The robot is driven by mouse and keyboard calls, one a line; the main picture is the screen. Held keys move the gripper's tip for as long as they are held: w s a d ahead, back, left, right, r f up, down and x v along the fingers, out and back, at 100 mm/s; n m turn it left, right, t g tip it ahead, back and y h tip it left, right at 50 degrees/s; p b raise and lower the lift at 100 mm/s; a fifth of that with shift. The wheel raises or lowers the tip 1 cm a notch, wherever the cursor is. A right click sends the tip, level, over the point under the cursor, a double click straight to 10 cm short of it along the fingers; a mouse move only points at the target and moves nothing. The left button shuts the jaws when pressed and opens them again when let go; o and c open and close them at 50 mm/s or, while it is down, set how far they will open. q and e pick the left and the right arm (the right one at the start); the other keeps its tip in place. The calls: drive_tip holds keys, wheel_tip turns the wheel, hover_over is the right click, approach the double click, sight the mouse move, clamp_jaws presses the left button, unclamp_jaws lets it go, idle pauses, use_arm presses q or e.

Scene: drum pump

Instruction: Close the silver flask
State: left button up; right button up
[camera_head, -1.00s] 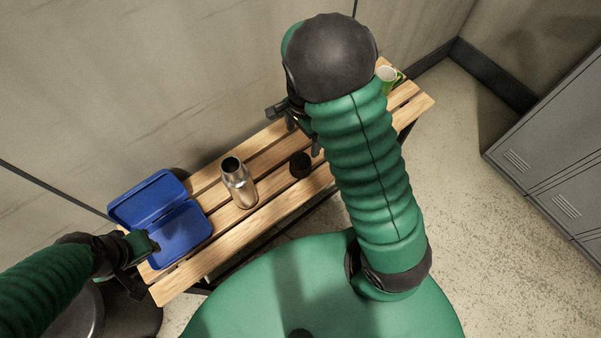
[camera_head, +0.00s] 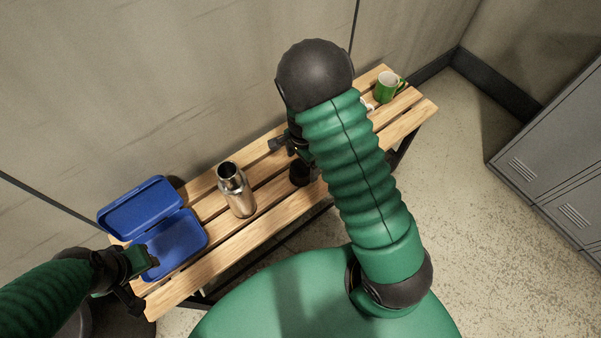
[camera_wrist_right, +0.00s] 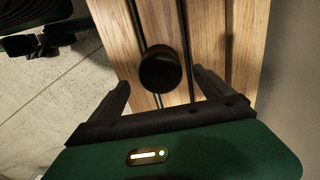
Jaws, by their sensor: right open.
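The silver flask (camera_head: 238,194) stands upright on the wooden bench, its mouth open at the top. A black round cap (camera_head: 299,174) sits on the bench to the flask's right, and it also shows in the right wrist view (camera_wrist_right: 160,70). My right gripper (camera_head: 284,146) is open and empty. In the right wrist view its two fingers (camera_wrist_right: 161,84) are spread on either side of the cap's near end, apart from it. My left gripper (camera_head: 142,277) is at the blue box's near left edge; its fingers are too small and dark to read.
An open blue box (camera_head: 178,243) lies on the bench's left end. A green mug (camera_head: 387,87) stands at the far right end, with a small white item partly hidden by my right arm. The slatted bench (camera_head: 270,226) runs along a wall. Grey lockers (camera_head: 560,165) stand at right.

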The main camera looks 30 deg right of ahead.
sight(300, 167)
drive_tip(key=f+b, duration=0.2)
drive_tip(key=f, duration=0.1)
drive_tip(key=f+b, duration=0.1)
drive_tip(key=f, duration=0.1)
drive_tip(key=shift+w+a+f, duration=0.1)
drive_tip(key=shift+a, duration=0.15)
drive_tip(key=c, duration=1.4)
